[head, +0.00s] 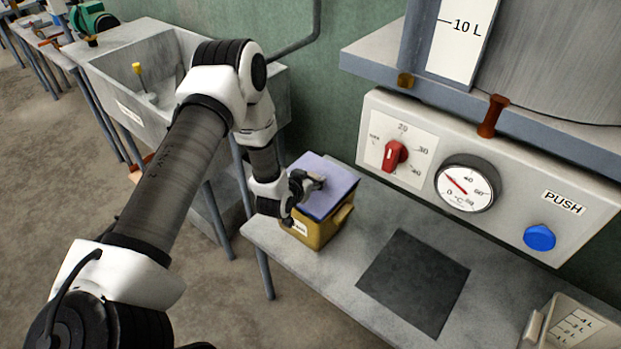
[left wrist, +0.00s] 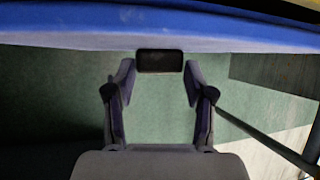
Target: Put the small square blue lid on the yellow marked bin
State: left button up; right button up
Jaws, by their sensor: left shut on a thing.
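The small square blue lid (head: 338,186) is at the top of the yellow marked bin (head: 318,232), on the left end of the grey bench. The lid covers the bin's opening from this angle; I cannot tell whether it is fully seated. My left gripper (head: 312,183) is at the lid's left side, shut on the lid. In the left wrist view, the lid (left wrist: 160,35) spans the top, and a dark block on it sits between the fingertips (left wrist: 160,80). My right gripper is out of view.
The grey bench (head: 365,222) has a dark square plate (head: 414,281) right of the bin. A panel with a red knob (head: 395,154), gauge (head: 466,184) and blue button (head: 540,237) stands behind. A pale labelled container (head: 575,325) is at front right. A concrete sink (head: 150,70) stands left.

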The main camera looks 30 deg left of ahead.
pick_arm(q)
jog(key=shift+s+f+b, duration=0.1)
jog(key=shift+f+b, duration=0.4)
jog(key=shift+f, duration=0.1)
dwell(0.6)
jog(key=o, duration=1.4)
jog(key=v, duration=1.1)
jog(key=shift+s+r, duration=0.1)
jog(key=shift+s, duration=0.3)
